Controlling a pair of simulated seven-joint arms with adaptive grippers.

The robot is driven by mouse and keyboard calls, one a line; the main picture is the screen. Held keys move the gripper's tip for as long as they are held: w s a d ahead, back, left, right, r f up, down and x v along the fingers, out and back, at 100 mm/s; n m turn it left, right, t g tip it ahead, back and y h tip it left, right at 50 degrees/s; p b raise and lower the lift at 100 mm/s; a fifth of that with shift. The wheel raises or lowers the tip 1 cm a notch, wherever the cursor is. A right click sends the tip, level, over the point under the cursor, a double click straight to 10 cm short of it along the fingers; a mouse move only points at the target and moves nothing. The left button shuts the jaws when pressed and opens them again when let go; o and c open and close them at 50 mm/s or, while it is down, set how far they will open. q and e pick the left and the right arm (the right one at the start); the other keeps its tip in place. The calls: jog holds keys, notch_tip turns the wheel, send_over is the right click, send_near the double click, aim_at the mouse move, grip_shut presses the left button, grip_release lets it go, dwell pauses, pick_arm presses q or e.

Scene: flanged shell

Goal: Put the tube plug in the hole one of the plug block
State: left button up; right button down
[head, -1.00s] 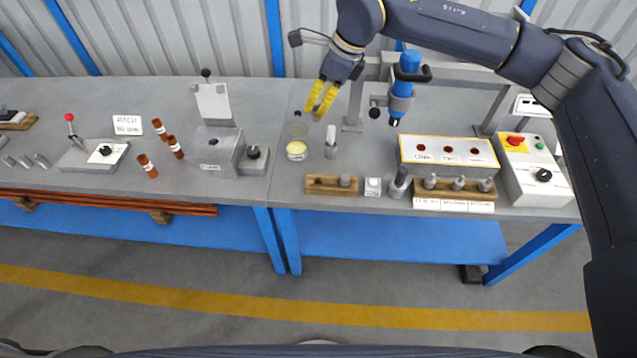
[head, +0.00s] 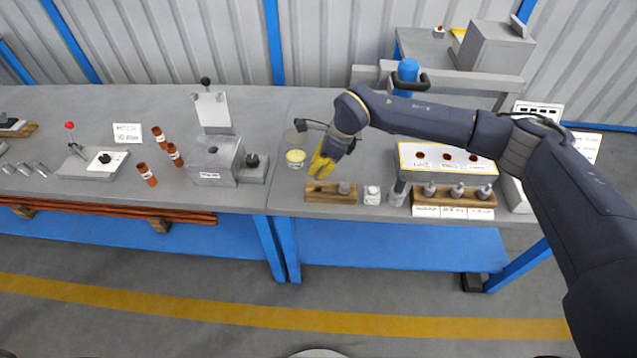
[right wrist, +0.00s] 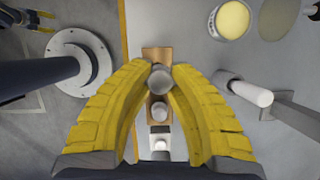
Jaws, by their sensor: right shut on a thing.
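My right gripper (head: 322,167) is low over the left end of a small wooden block (head: 330,198). In the right wrist view, its yellow fingers (right wrist: 160,74) are shut on a grey round-topped piece (right wrist: 160,84), which looks like the tube plug. The wooden block (right wrist: 157,55) shows below it. I cannot tell whether the plug is seated in a hole or held just above. A second grey plug (head: 344,188) stands at the block's right end and also shows in the wrist view (right wrist: 160,113).
A small white-topped piece (head: 372,194) stands right of the block. Further right are a white box with three holes (head: 446,171) and a rack of grey plugs (head: 456,197). A yellow-topped cup (head: 295,158) is close behind left. Bench space left of the block is clear.

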aim_at(318, 184)
jog(key=shift+f, duration=3.6)
jog(key=shift+f, duration=0.2)
jog(key=c, duration=1.3)
grip_release()
jog(key=shift+d+r, duration=0.1)
jog(key=shift+r, duration=0.35)
jog(key=v, duration=1.1)
jog(key=shift+d+r, duration=0.1)
jog(key=shift+r, duration=0.1)
